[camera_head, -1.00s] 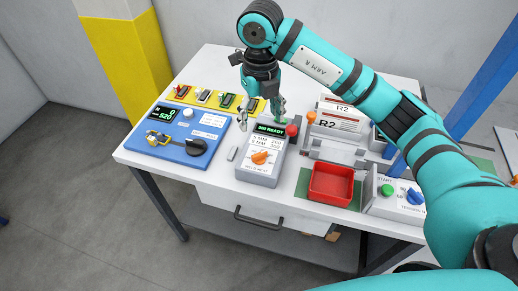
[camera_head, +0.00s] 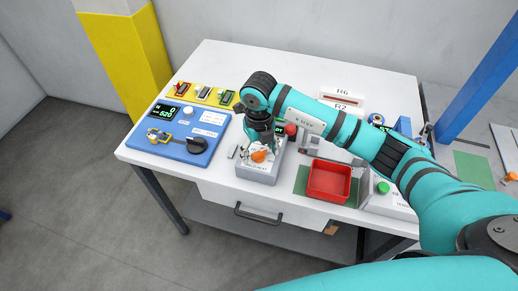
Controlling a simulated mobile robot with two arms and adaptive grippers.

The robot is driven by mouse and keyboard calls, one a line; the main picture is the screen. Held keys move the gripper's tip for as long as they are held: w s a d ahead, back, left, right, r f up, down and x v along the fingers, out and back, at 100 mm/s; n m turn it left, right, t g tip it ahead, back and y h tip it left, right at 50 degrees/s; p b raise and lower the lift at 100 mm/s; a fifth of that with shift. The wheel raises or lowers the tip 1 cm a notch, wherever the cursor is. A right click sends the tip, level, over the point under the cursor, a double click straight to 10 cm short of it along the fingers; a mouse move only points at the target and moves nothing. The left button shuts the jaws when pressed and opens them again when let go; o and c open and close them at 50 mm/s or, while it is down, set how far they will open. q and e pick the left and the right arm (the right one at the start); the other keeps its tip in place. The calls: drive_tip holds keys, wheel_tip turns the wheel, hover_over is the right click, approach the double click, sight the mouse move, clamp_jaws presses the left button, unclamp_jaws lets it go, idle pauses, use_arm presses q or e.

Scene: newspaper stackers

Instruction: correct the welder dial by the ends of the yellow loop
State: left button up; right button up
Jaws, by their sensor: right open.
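The grey welder box (camera_head: 257,176) stands at the middle of the table, with an orange dial (camera_head: 259,156) on its top face. My right gripper (camera_head: 258,151) is open and points down over the dial, with its fingers around or just above it; contact cannot be told. The gripper and wrist hide most of the box's display. A small yellow piece (camera_head: 153,134) lies on the blue test panel (camera_head: 178,150) at the left; I cannot tell if it is the yellow loop or where its ends lie. My left gripper is not in view.
A black knob (camera_head: 196,145) and a lit display (camera_head: 165,112) are on the blue panel. A yellow strip with several coloured clips (camera_head: 203,93) lies behind. A red tray (camera_head: 329,180) and a green start button (camera_head: 383,187) are to the right. Bare white table lies at the back.

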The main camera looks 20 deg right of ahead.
sight(259, 152)
drive_tip(key=c, duration=1.2)
drive_tip(key=shift+o, duration=0.2)
drive_tip(key=shift+w+f+n+b, duration=0.15)
drive_tip(key=shift+n+b, duration=0.35)
drive_tip(key=shift+b, duration=0.25)
drive_tip(key=n+b, duration=0.5)
drive_tip(key=b, duration=0.1)
use_arm(q)
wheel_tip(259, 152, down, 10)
drive_tip(key=b, duration=0.3)
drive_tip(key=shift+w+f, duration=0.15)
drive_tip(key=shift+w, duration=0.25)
use_arm(e)
drive_tip(key=shift+n, duration=1.4)
drive_tip(key=shift+r, duration=0.2)
drive_tip(key=o, duration=1.2)
drive_tip(key=shift+c, duration=0.2)
wheel_tip(259, 152, up, 12)
